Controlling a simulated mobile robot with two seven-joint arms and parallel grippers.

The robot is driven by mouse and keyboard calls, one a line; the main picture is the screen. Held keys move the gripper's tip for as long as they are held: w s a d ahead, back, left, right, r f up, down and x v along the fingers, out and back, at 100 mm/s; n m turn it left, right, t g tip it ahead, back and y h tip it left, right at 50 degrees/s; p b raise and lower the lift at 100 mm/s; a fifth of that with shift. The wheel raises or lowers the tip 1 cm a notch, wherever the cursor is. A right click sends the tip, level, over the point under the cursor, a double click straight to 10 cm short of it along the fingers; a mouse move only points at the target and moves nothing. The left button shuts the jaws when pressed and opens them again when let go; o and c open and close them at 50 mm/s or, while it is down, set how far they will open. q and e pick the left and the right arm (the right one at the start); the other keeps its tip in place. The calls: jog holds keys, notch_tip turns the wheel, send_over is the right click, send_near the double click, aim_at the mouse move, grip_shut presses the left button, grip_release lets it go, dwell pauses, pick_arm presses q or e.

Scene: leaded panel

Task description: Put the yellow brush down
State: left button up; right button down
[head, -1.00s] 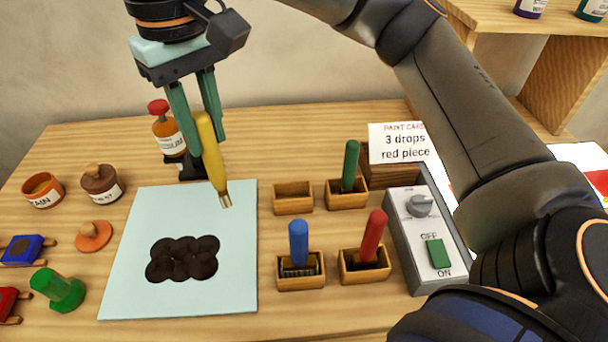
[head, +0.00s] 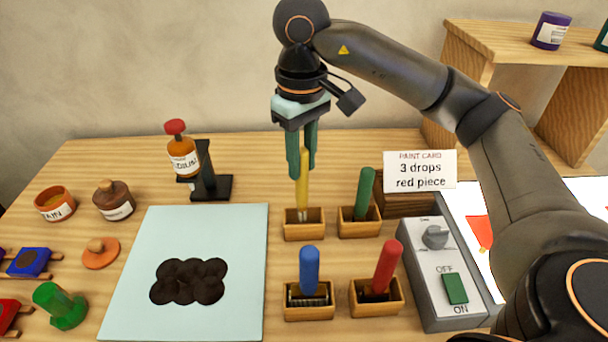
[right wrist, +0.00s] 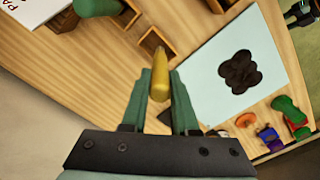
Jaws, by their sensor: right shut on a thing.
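The yellow brush (head: 302,184) stands upright with its lower end in or at the small wooden box (head: 304,232) at the back left of the box group. In the head view I cannot tell whether its tip touches the box floor. My right gripper (head: 301,168) is shut on the brush's upper handle, above the box. In the right wrist view the yellow brush (right wrist: 160,75) sits between the fingers (right wrist: 160,100) and its tip end is hidden behind the handle. My left gripper is not in view.
A green brush (head: 364,190), blue brush (head: 309,268) and red brush (head: 386,264) stand in neighbouring boxes. The paint card (head: 420,170) and switch box (head: 447,275) are to the right. A pale sheet (head: 235,295) with dark blots and a bottle stand (head: 210,186) are to the left.

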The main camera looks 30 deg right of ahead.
aim_at(304, 174)
jog(key=f, duration=0.3)
jog(key=shift+d+f, duration=0.25)
jog(key=shift+f, duration=0.2)
jog(key=c, duration=0.7)
grip_release()
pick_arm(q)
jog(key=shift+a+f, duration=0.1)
pick_arm(e)
jog(key=shift+r, duration=0.25)
notch_tip(304, 174, up, 10)
jog(key=p, duration=0.2)
jog(key=shift+r+p, duration=0.25)
jog(key=shift+p, duration=0.05)
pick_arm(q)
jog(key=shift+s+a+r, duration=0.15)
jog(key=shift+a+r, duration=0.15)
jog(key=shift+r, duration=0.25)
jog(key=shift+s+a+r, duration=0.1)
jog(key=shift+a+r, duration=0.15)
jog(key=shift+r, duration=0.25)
pick_arm(e)
jog(key=shift+r, duration=0.7)
